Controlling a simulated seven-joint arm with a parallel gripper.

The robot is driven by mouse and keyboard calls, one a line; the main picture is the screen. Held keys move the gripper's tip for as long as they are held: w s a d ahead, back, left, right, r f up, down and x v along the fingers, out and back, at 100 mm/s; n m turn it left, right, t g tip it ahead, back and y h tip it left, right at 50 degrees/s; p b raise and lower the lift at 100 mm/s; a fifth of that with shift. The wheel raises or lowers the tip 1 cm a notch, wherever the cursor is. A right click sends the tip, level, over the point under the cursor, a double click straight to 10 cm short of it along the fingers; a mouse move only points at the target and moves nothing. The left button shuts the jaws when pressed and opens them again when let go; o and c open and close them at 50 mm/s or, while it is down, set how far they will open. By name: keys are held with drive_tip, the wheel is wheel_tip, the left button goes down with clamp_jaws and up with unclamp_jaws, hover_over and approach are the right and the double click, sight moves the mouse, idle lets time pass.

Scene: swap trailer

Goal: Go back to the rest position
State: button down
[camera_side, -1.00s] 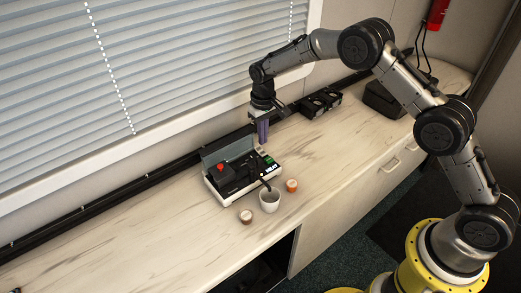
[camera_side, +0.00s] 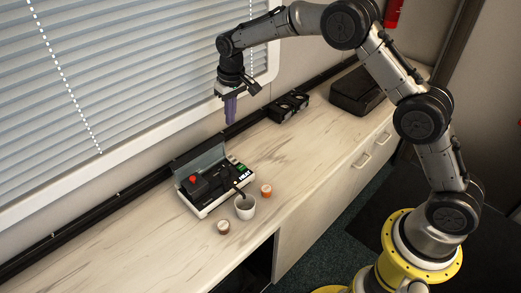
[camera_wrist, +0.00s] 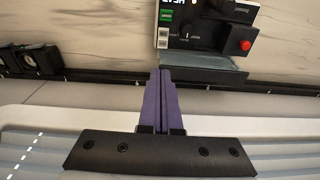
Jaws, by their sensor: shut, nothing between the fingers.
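My gripper (camera_side: 230,109) has purple fingers that are shut with nothing between them. In the side view it hangs above the back of the counter, up and to the right of the black and white machine. In the wrist view the closed fingers (camera_wrist: 161,75) point toward the grey flap at the machine's edge, and do not appear to touch it.
A white cup (camera_side: 245,208) with a dark handle or spout over it stands before the machine. A brown-topped capsule (camera_side: 223,227) and an orange one (camera_side: 266,190) flank it. A black rack (camera_side: 288,107) and a dark case (camera_side: 355,92) stand farther right. Window blinds (camera_side: 110,80) line the back.

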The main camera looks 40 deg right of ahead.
drive_tip(key=s+d+r+t, duration=0.1)
drive_tip(key=s+r, duration=0.2)
drive_tip(key=r, duration=0.4)
drive_tip(key=s+d+r+t, duration=0.1)
drive_tip(key=s+r, duration=0.1)
drive_tip(key=r, duration=0.5)
drive_tip(key=s+d+r+t, duration=0.2)
drive_tip(key=s+r, duration=0.7)
drive_tip(key=s, duration=0.3)
drive_tip(key=s+f, duration=0.4)
drive_tip(key=s, duration=0.7)
drive_tip(key=s+d+f, duration=0.1)
drive_tip(key=s+f, duration=0.3)
drive_tip(key=s, duration=0.8)
drive_tip(key=shift+d, duration=0.15)
